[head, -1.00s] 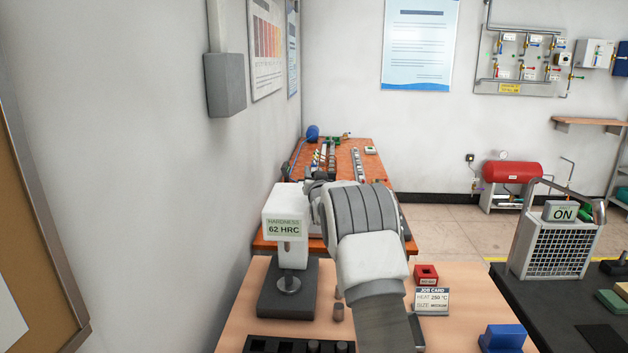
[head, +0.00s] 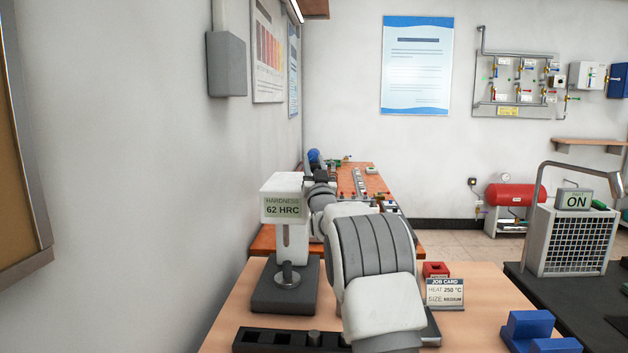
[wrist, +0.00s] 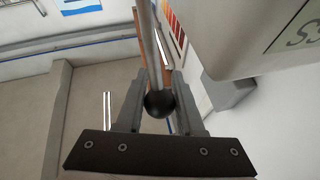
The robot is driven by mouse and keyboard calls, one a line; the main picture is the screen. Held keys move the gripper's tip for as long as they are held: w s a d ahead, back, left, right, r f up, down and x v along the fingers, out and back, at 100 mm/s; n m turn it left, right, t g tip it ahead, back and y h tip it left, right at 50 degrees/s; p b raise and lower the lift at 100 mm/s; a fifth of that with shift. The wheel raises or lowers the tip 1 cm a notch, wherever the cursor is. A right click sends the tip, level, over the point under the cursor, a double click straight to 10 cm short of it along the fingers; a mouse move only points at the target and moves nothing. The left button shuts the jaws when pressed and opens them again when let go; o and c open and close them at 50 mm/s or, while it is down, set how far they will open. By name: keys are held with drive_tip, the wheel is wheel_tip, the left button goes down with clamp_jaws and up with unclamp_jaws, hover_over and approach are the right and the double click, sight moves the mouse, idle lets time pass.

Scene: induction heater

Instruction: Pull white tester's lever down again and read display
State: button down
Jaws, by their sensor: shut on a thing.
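The white hardness tester (head: 288,232) stands on its dark base (head: 283,297) at the left of the wooden bench. Its display (head: 282,206) reads "HARDNESS 62 HRC". A small round metal anvil (head: 288,277) sits below its head. In the wrist view, the lever shows as a metal rod (wrist: 149,40) with a black ball knob (wrist: 159,104). My gripper (wrist: 158,90) is shut on the lever, with its fingers on either side of the knob. In the head view my arm hides the gripper and lever at the tester's right side.
A dark rack (head: 290,340) with slots stands at the front of the bench. The job card (head: 445,293) reads heat 250 °C, size medium. A red block (head: 436,269) is behind it, a blue block (head: 528,325) to the right. The heater unit (head: 572,240) shows "ON".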

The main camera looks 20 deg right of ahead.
drive_tip(key=shift+s+a+f+n+t+b, duration=0.3)
drive_tip(key=shift+s+f+t+b, duration=0.4)
drive_tip(key=shift+b, duration=1.65)
drive_tip(key=shift+s+a+f+n+t+b, duration=0.15)
drive_tip(key=shift+s+f+n+t+b, duration=0.45)
drive_tip(key=shift+b, duration=1.7)
drive_tip(key=b, duration=0.1)
drive_tip(key=t+b, duration=0.1)
drive_tip(key=shift+s+a+f+y+b, duration=0.15)
drive_tip(key=shift+s+f+y+b, duration=0.15)
drive_tip(key=shift+y+b, duration=0.1)
drive_tip(key=shift+s+t+b, duration=0.1)
drive_tip(key=shift+t+b, duration=0.2)
drive_tip(key=c, duration=0.5)
unclamp_jaws()
drive_tip(key=shift+c, duration=0.2)
drive_tip(key=shift+a, duration=0.1)
drive_tip(key=shift+f, duration=0.1)
drive_tip(key=v, duration=1.7)
drive_tip(key=shift+s, duration=0.1)
